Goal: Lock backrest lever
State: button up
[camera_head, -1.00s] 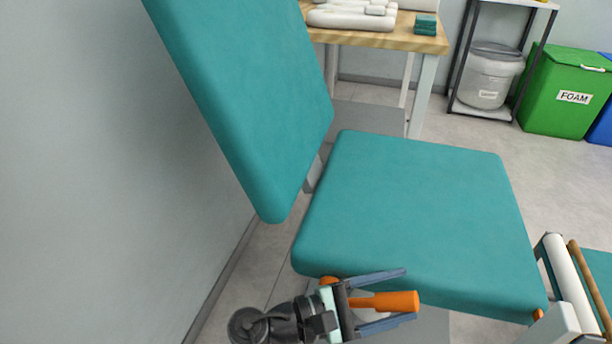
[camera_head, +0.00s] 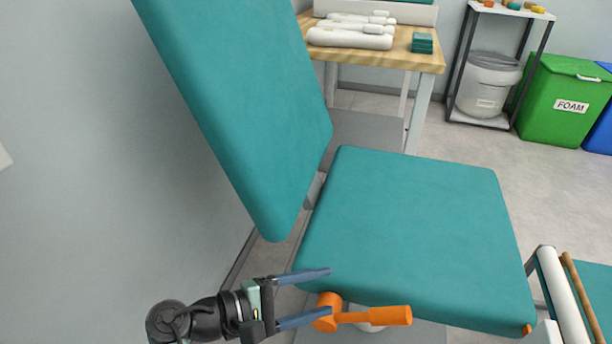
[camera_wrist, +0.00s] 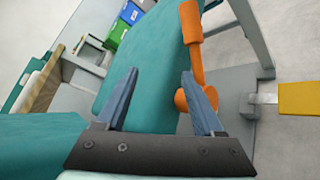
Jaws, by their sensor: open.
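The orange backrest lever (camera_head: 376,316) sticks out to the right from its round orange hub (camera_head: 326,312) at the near side of the seat (camera_head: 415,235). The teal backrest (camera_head: 240,110) stands tilted up behind the seat. In the wrist view the lever (camera_wrist: 191,45) shows beyond the fingers. The hub (camera_wrist: 181,98) lies close to the right finger there, and I cannot tell whether they touch.
A grey wall (camera_head: 90,190) runs along the left, near my arm. A wooden table (camera_head: 385,55) with white rolls stands behind the chair. A green foam bin (camera_head: 565,105) and a shelf with a bucket (camera_head: 487,88) are at the back right. Open floor lies between.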

jog(key=w+r+m+t+y, duration=0.2)
jog(key=w+r, duration=0.3)
jog(key=r, duration=0.3)
jog(key=w+a+r+m+t+y+p, duration=0.1)
jog(key=w+r+m+t+y, duration=0.2)
jog(key=r, duration=0.5)
jog(key=shift+w+a+t+y, duration=0.3)
jog(key=shift+w+t+y, duration=0.5)
jog(key=shift+w+y, duration=0.15)
jog(key=shift+f, duration=0.1)
